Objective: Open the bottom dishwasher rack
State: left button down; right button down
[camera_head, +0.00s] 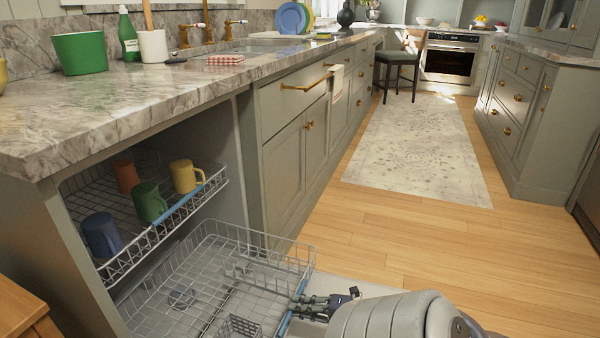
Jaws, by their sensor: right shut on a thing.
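The bottom dishwasher rack (212,238) is a grey wire basket. It stands well out of the dishwasher, over the lowered door (350,291). It looks empty apart from a small wire cutlery basket (240,327) at its front. My right gripper (298,306) is shut on the rack's front edge, at the blue handle strip. My right arm covers part of the door and the rack's near right side. My left gripper is not in view.
The upper rack (205,193) holds several mugs, among them a yellow mug (187,176) and a green mug (149,202). The marble counter (110,112) overhangs the dishwasher. Open wooden floor (400,245) and a rug (420,150) lie to the right.

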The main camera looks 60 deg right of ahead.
jog(key=c, duration=1.7)
grip_release()
jog(key=shift+o, duration=0.2)
jog(key=a+v, duration=0.1)
jog(key=v, duration=1.1)
jog(key=shift+d, duration=0.4)
